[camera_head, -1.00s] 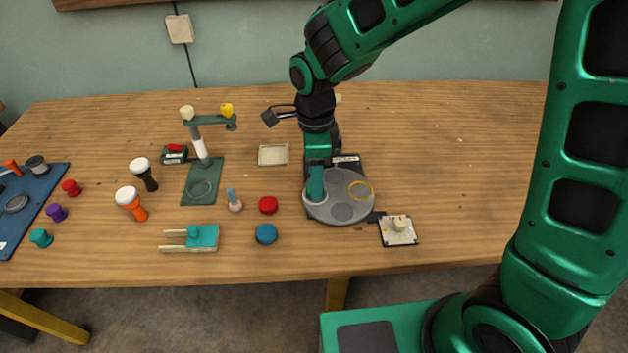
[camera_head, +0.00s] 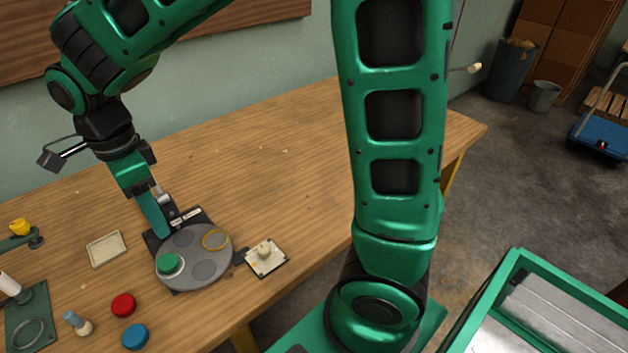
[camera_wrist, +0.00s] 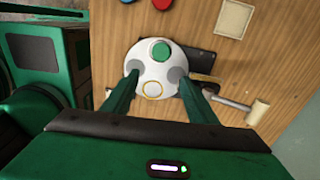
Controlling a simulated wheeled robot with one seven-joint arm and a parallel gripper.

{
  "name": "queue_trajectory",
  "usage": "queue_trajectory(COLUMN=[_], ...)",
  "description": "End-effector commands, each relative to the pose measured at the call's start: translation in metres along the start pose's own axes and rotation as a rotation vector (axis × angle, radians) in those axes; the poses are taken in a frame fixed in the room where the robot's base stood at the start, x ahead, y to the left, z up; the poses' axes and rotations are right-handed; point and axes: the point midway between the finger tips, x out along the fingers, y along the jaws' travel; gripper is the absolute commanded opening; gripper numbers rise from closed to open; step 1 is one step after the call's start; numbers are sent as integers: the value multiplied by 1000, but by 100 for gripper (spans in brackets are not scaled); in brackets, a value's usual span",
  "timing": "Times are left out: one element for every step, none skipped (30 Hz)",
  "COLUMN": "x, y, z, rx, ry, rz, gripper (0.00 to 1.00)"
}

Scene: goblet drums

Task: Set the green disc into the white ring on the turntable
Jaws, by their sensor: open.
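The green disc (camera_head: 169,264) lies on the grey turntable (camera_head: 210,279), at its front left in the head view. A thin pale rim shows around the disc there, so it appears to sit within the white ring. The wrist view also shows the disc (camera_wrist: 158,52), flat and apart from my fingers. My gripper (camera_wrist: 158,77) is open and empty above the turntable, with one finger to each side in the wrist view. In the head view my gripper (camera_head: 161,226) is at the turntable's back left edge, clear of the disc.
A yellow ring (camera_head: 216,240) marks another spot on the turntable. A white square plate with a knob (camera_head: 265,258) stands to its right. Red (camera_head: 123,305) and blue (camera_head: 135,336) discs and a shallow tray (camera_head: 106,249) lie to the left. The table behind is clear.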

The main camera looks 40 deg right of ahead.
Motion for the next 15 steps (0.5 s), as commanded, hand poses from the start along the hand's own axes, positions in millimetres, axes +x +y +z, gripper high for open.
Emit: queue_trajectory(x=[-3, -5, -8, -10, -12, -15, -16, -18, -20, -21, -22, -23, -23, -24, -24], y=[-1, 0, 0, 2, 4, 9, 13, 18, 25, 30, 37, 46, 54, 62, 73], z=[-19, -32, -52, -67, -83, -104, -120, -135, -155, -168, -182, -200, -212, -224, -239], rx=[-20, -42, -76, -106, -137, -180, -212, -245, -288, -322, -354, -399, -432, -464, -509], ry=[4, 8, 13, 17, 20, 25, 28, 31, 34, 36, 37, 38, 38, 37, 36], rz=[-4, -6, -9, -10, -11, -10, -9, -8, -6, -4, -2, -1, 2, 4, 7], gripper=[53, 53, 53, 53, 53, 53, 53, 53, 53, 53, 53, 53, 53, 53, 53])
